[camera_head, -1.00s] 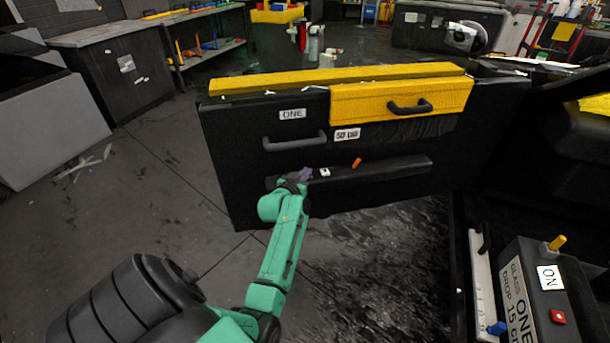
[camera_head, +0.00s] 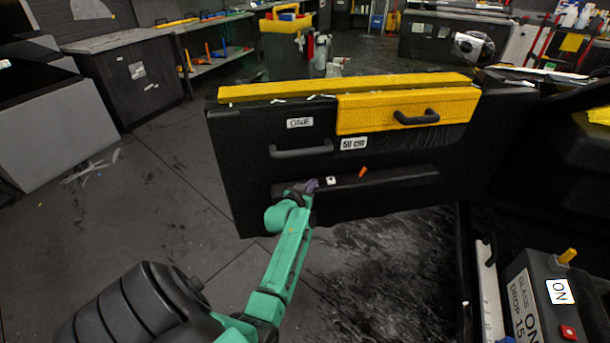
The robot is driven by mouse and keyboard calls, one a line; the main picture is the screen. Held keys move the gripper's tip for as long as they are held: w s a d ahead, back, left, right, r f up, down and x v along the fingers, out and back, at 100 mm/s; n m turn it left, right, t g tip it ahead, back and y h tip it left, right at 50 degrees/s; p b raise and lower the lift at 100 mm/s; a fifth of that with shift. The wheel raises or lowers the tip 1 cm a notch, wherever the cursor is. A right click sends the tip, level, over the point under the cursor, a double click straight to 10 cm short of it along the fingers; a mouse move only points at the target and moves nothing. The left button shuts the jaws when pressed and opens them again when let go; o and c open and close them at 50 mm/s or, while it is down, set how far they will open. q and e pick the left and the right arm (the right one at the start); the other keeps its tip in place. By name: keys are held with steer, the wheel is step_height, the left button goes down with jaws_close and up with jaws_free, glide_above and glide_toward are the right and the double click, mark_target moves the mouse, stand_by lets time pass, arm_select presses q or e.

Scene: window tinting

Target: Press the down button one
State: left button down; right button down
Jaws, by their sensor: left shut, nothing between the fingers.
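A black door panel (camera_head: 232,165) labelled ONE stands in the middle. A dark armrest ledge (camera_head: 405,178) runs along it and carries a small white square button (camera_head: 331,181) with a dark mark. The mark is too small to read, so I cannot tell whether it is the down button. My left gripper (camera_head: 313,185), at the end of the green arm, is shut and empty at the ledge's left end, just left of the white button. A narrow gap seems to separate them; contact cannot be made out. My right gripper is not in view.
An orange lever (camera_head: 362,172) sits on the ledge right of the button. A grey handle (camera_head: 301,149) and a yellow panel with a black handle (camera_head: 408,110) are above. A black box (camera_head: 540,290) with an ON label stands at lower right. Floor left of the door is clear.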

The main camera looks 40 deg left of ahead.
arm_select(q)
step_height(320, 180, up, 4)
steer(key=p, duration=0.3)
steer(key=shift+r, duration=0.25)
steer(key=v, duration=1)
steer(key=shift+f+b, duration=0.3)
steer(key=shift+f, duration=0.05)
stand_by(3.0)
steer(key=shift+s+r, duration=0.15)
steer(key=shift+r, duration=0.55)
